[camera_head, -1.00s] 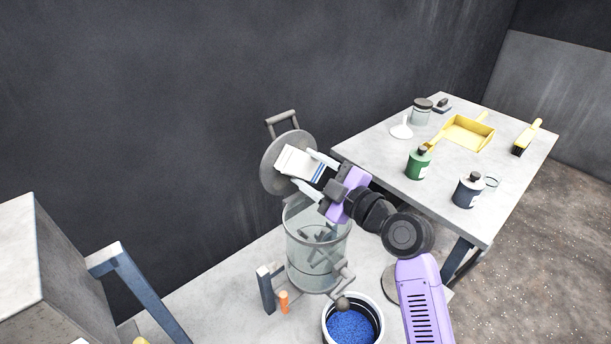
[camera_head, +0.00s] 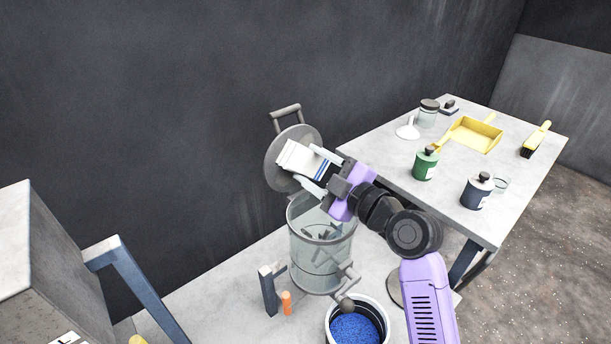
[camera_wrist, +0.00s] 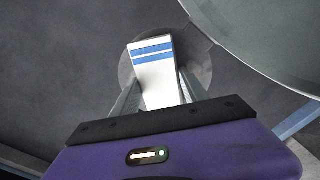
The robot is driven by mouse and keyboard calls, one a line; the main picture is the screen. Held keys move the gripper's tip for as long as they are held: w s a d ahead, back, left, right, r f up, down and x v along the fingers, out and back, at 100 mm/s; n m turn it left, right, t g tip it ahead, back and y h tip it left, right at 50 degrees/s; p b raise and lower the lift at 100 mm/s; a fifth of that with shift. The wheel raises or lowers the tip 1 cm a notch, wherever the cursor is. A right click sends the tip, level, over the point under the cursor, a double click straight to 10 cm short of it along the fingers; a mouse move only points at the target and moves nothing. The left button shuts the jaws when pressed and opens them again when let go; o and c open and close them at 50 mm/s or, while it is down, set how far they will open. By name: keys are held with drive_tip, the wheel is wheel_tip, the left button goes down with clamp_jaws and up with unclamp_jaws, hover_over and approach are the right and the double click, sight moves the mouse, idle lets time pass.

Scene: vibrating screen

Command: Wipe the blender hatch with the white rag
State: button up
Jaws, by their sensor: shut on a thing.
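The blender hatch (camera_head: 278,172) is a round grey lid with a bar handle, standing open and tilted up at the back of the clear blender vessel (camera_head: 320,255). My gripper (camera_head: 320,170) is shut on the white rag (camera_head: 295,157), which has blue stripes. The rag lies over the hatch's inner face in the head view; whether it touches cannot be told for sure. In the wrist view the rag (camera_wrist: 152,75) sticks out between the fingers and covers part of a pale round surface behind it.
A bucket of blue granules (camera_head: 355,328) stands in front of the vessel. The grey table (camera_head: 400,165) at right holds a green bottle (camera_head: 425,163), a dark bottle (camera_head: 476,190), a yellow dustpan (camera_head: 474,135), a brush (camera_head: 536,140) and a jar (camera_head: 428,113). A dark wall is behind.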

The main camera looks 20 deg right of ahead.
drive_tip(key=shift+d, duration=0.15)
drive_tip(key=shift+s+a, duration=0.15)
drive_tip(key=shift+a, duration=0.65)
drive_tip(key=shift+s+a, duration=0.15)
drive_tip(key=shift+a, duration=0.6)
drive_tip(key=shift+w+d+f+b, duration=0.1)
drive_tip(key=shift+w+d+b, duration=0.1)
drive_tip(key=shift+d+b, duration=0.4)
drive_tip(key=shift+w+d+b, duration=0.15)
drive_tip(key=shift+d+b, duration=0.35)
drive_tip(key=shift+d, duration=0.1)
drive_tip(key=shift+w+d, duration=0.1)
drive_tip(key=shift+d, duration=0.3)
drive_tip(key=b+v, duration=0.1)
drive_tip(key=v, duration=0.5)
drive_tip(key=shift+b+v, duration=0.55)
drive_tip(key=shift+v, duration=1.05)
